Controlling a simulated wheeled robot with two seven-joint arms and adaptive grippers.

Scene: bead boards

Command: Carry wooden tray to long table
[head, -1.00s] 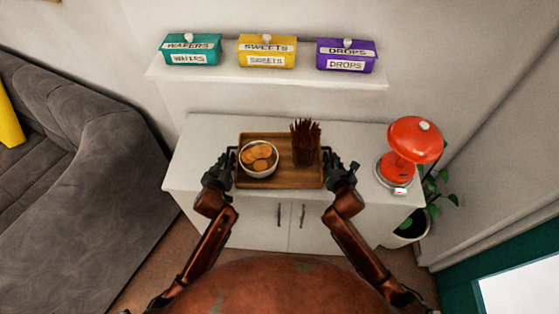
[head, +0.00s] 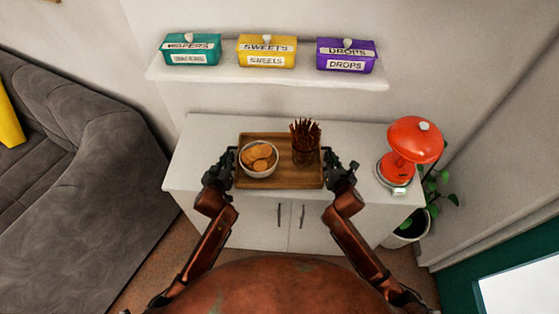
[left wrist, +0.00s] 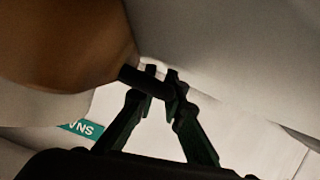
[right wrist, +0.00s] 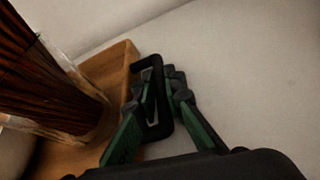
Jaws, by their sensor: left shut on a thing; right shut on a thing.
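The wooden tray (head: 279,181) is in the middle of the head view, over the top of a white cabinet; I cannot tell whether it touches the top. On it are a white bowl of round biscuits (head: 259,159) at left and a clear holder of dark brown sticks (head: 305,150) at right. My left gripper (head: 230,160) is shut on the tray's left handle, a dark bar in the left wrist view (left wrist: 148,82). My right gripper (head: 329,162) is shut on the black right handle, which also shows in the right wrist view (right wrist: 153,95). No long table is recognisable.
The white cabinet (head: 205,150) has free top left of the tray. A wall shelf (head: 270,77) above holds teal, yellow and purple boxes. A grey sofa (head: 85,170) is at left, a potted plant (head: 432,195) at right.

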